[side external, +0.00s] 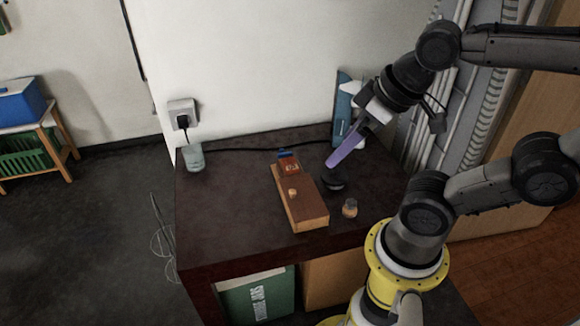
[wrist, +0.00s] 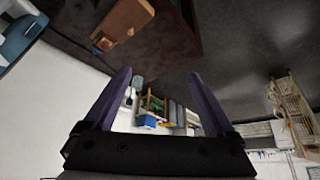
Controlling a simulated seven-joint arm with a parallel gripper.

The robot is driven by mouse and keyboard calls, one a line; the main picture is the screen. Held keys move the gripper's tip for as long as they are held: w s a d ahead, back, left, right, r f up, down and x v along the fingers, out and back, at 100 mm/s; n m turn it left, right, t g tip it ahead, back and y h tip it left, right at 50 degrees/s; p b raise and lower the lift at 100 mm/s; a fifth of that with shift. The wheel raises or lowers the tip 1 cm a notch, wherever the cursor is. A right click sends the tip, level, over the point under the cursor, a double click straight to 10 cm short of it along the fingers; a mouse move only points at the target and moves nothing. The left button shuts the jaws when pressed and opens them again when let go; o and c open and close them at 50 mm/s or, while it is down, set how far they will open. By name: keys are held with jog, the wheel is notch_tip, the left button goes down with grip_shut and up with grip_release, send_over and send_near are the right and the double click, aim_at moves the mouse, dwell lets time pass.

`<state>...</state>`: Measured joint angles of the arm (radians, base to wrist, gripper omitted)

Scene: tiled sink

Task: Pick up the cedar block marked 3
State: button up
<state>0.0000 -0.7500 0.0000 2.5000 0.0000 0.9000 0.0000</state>
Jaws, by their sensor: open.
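A long wooden block (side external: 303,205) lies on the dark tabletop in the side view. A small pale wooden piece (side external: 292,192) sits on top of it, and a reddish-brown piece (side external: 288,166) with a light mark is at its far end. I cannot read a 3 on any of them, so I cannot tell which is the cedar block. The long block also shows at the top of the wrist view (wrist: 128,20). My gripper (side external: 332,162), with purple fingers, is above the table to the right of the far end. In the wrist view its fingers (wrist: 160,73) are apart and empty.
A dark round object (side external: 334,180) and a small jar (side external: 350,208) stand right of the long block. A glass (side external: 193,157) is at the back left corner; a blue-and-white object (side external: 345,105) stands at the back. The table's left part is clear.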

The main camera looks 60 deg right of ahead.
jog(key=n, duration=0.2)
jog(key=n+g+h, duration=0.2)
jog(key=n+h, duration=0.1)
jog(key=n, duration=2.2)
send_over(290, 163)
jog(key=s+a, duration=0.2)
jog(key=s, duration=0.1)
notch_tip(290, 163, down, 23)
jog(key=shift+w+d+f, duration=0.1)
jog(key=shift+w+d, duration=0.05)
jog(key=shift+x, duration=3.3)
jog(key=shift+w, duration=0.15)
